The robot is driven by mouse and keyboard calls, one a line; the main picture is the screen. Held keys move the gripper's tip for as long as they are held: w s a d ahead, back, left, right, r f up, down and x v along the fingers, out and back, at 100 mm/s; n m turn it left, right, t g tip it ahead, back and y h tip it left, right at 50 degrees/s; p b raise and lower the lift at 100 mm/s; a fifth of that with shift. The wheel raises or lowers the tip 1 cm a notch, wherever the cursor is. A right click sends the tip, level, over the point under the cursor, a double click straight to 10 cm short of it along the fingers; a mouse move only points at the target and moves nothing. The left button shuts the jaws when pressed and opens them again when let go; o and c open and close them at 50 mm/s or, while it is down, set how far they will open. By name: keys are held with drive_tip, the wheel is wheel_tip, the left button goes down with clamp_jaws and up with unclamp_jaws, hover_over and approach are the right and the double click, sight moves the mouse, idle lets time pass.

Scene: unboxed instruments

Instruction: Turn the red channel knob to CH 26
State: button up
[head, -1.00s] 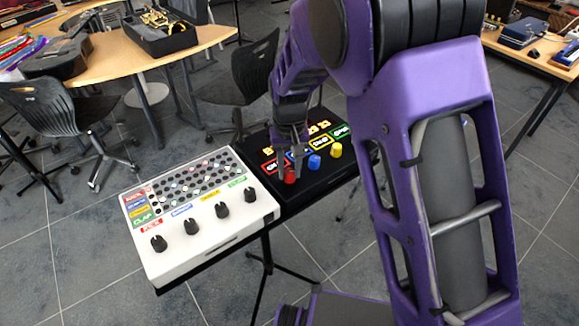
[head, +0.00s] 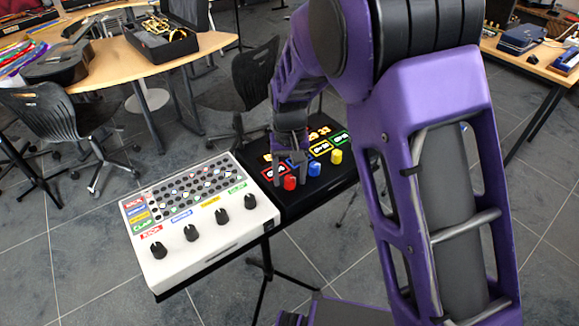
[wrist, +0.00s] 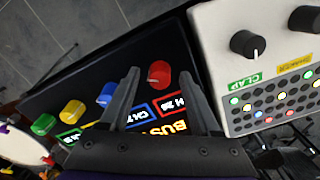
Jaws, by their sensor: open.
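The red channel knob (head: 290,183) stands on the near part of a black panel (head: 300,205), at the left end of a row of coloured knobs. It also shows in the wrist view (wrist: 159,72). My gripper (head: 290,174) is open and points down at this knob. In the wrist view, my gripper's two fingers (wrist: 160,76) are spread with the red knob between their tips; I cannot tell whether either touches it. A red-framed display (wrist: 171,105) by the knob reads CH and a number starting with 2; its last digit is unclear.
A blue knob (head: 314,169) and a yellow knob (head: 335,157) stand right of the red one; a green knob (wrist: 43,124) shows in the wrist view. A white box (head: 222,233) with black knobs adjoins the panel at left. A black chair (head: 252,85) stands behind.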

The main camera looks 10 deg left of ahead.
sight(290, 178)
wheel_tip(290, 178, up, 17)
drive_tip(key=p, duration=0.1)
drive_tip(key=shift+r+p, duration=0.2)
drive_tip(key=shift+p, duration=0.1)
